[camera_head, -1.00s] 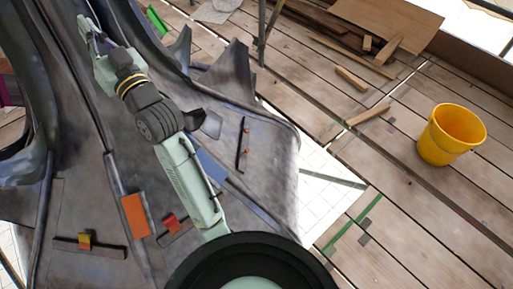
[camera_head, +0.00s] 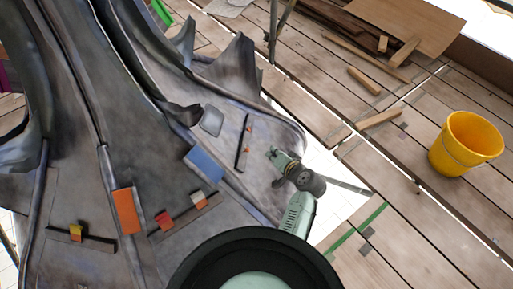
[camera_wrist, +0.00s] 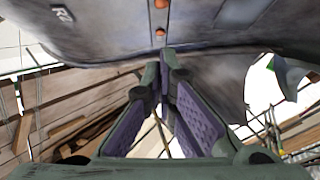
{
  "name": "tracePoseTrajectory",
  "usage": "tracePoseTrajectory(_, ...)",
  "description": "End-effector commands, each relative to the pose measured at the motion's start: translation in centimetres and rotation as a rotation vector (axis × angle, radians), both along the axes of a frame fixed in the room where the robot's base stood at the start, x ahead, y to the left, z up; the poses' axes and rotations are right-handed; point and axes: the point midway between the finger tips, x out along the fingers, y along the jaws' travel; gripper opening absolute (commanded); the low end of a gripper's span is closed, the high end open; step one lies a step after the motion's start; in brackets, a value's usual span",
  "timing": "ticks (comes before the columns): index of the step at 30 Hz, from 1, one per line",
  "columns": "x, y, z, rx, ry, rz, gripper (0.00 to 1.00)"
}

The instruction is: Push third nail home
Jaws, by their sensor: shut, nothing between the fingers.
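A narrow dark strip (camera_head: 241,158) lies on the grey metal spire surface, right of the blue patch. Two small orange nail heads show on it, an upper one (camera_head: 249,129) and a lower one (camera_head: 246,149). In the wrist view, two orange nail heads (camera_wrist: 160,4) (camera_wrist: 160,33) sit in line on the strip; I cannot tell which is the third or how deep they are. My gripper (camera_head: 270,153) is shut and empty, right of the strip. In the wrist view its fingertips (camera_wrist: 167,52) are together just below the nearer nail head; contact is not clear.
A blue patch (camera_head: 205,164), a small grey plate (camera_head: 211,121) and an orange plate (camera_head: 126,210) lie on the metal. A yellow bucket (camera_head: 465,143) and loose timber (camera_head: 364,80) stand on the plank deck at right.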

Motion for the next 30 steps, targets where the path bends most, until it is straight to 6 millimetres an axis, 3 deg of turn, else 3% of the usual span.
tracePoseTrajectory(14,0.3,0.1,-0.5,0.004,0.006,-0.001,0.00)
tracePoseTrajectory(30,7.8,4.2,-5.9,0.004,0.008,0.000,0.00)
